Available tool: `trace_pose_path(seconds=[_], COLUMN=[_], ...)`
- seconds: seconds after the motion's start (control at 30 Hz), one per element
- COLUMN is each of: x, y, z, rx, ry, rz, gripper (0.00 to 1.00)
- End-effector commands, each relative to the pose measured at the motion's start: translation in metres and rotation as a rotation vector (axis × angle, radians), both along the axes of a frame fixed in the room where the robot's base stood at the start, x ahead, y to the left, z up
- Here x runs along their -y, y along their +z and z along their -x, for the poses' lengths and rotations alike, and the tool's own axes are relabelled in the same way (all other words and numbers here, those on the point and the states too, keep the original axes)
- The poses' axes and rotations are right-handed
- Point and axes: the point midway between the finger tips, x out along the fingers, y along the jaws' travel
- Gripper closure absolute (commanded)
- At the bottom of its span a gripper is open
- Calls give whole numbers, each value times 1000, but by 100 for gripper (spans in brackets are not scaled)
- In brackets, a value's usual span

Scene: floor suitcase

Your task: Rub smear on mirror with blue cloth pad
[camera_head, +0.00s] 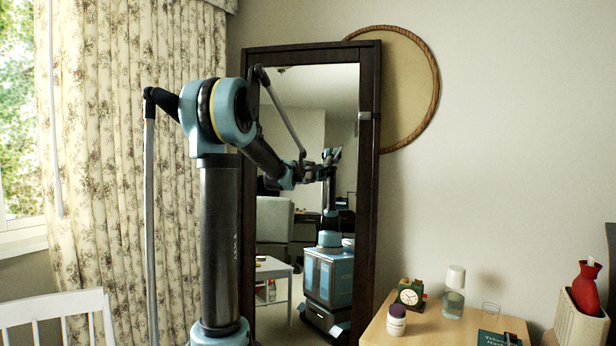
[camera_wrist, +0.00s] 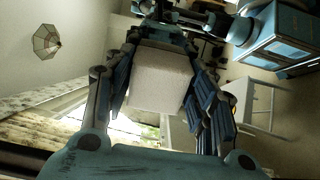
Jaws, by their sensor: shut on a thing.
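The mirror (camera_head: 319,95) stands upright in a dark frame against the wall in the head view. It reflects my body and the room. I cannot make out a smear on the glass. My gripper (camera_head: 308,173) is in front of the glass, close to its own reflection; whether anything touches the glass cannot be told. In the wrist view my gripper (camera_wrist: 162,90) is shut on a pale, block-shaped pad (camera_wrist: 158,84), held between the two dark ribbed fingers. Its visible face looks whitish, and no blue face shows. In the head view the pad is too small to tell.
A white chair (camera_head: 55,309) and floral curtain (camera_head: 140,120) are at the left.

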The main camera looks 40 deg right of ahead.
Motion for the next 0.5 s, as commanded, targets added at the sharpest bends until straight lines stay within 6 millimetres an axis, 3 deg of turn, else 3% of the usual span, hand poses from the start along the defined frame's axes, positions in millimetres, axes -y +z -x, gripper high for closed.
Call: trace_pose_path(seconds=[0.5], x=[-14], y=[1], z=[-16], rx=[0], ry=[5], rz=[2], gripper=[76])
